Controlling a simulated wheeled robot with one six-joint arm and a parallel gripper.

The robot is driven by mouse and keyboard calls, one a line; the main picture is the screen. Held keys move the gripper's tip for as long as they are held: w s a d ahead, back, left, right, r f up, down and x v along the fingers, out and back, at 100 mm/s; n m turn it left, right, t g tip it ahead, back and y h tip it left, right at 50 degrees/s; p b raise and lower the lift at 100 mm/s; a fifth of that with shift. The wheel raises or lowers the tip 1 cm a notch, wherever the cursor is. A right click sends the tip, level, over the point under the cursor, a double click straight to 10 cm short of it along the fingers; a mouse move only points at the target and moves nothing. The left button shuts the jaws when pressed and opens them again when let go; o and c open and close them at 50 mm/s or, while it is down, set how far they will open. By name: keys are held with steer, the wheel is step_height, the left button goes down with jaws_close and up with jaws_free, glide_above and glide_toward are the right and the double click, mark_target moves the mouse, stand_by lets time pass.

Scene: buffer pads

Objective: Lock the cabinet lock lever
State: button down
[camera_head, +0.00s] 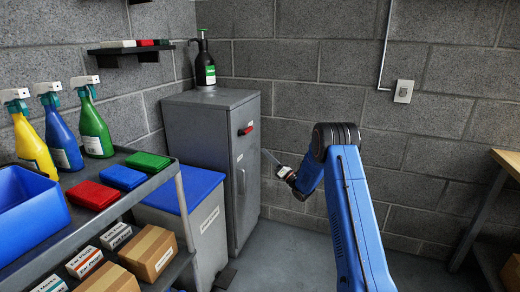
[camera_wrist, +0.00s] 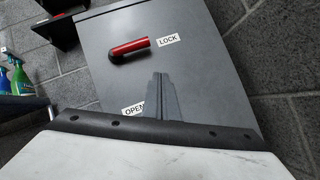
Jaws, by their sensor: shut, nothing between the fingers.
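The grey cabinet (camera_head: 205,135) stands in the corner, with its door facing right. Its red lock lever (camera_head: 245,130) is on the upper door. In the wrist view the lever (camera_wrist: 130,49) lies nearly level, its right end close beside the LOCK label (camera_wrist: 168,40). The OPEN label (camera_wrist: 133,109) is lower and partly hidden by my fingers. My gripper (camera_head: 266,153) is right of the cabinet door in the head view. In the wrist view my gripper (camera_wrist: 159,76) is shut and empty, its tips below the lever and apart from it in the picture.
A black spray bottle (camera_head: 205,62) stands on the cabinet. A blue-lidded bin (camera_head: 180,190) stands beside it. A shelf rack (camera_head: 130,192) with bottles, boxes and pads is at the left. A wooden table (camera_head: 508,162) is at the right. The floor before the cabinet looks clear.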

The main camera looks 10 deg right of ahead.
steer(key=shift+s+d+f, duration=0.7)
steer(key=shift+d+f, duration=0.05)
steer(key=shift+d, duration=0.2)
step_height(320, 180, up, 14)
steer(key=s+m+h, duration=0.2)
steer(key=m+h, duration=0.6)
steer(key=m, duration=0.2)
steer(key=s+r+m+g+h, duration=0.25)
steer(key=s+m, duration=0.25)
steer(key=s, duration=0.3)
steer(key=s+r+m+g+h, duration=0.1)
steer(key=s+r+m+h, duration=0.3)
steer(key=s+m, duration=0.3)
steer(key=s+a+f+m+g, duration=0.1)
steer(key=s+f+m+g, duration=0.2)
steer(key=s, duration=1.4)
steer(key=s+a+f+m+g, duration=0.2)
steer(key=s+f+m+g, duration=0.2)
steer(key=s, duration=1.4)
steer(key=s+a+f+m+g, duration=0.2)
steer(key=s+m, duration=0.5)
steer(key=s, duration=1)
step_height(320, 180, down, 2)
steer(key=shift+s+m+g, duration=0.3)
steer(key=shift+m+g, duration=0.1)
steer(key=shift+g, duration=0.45)
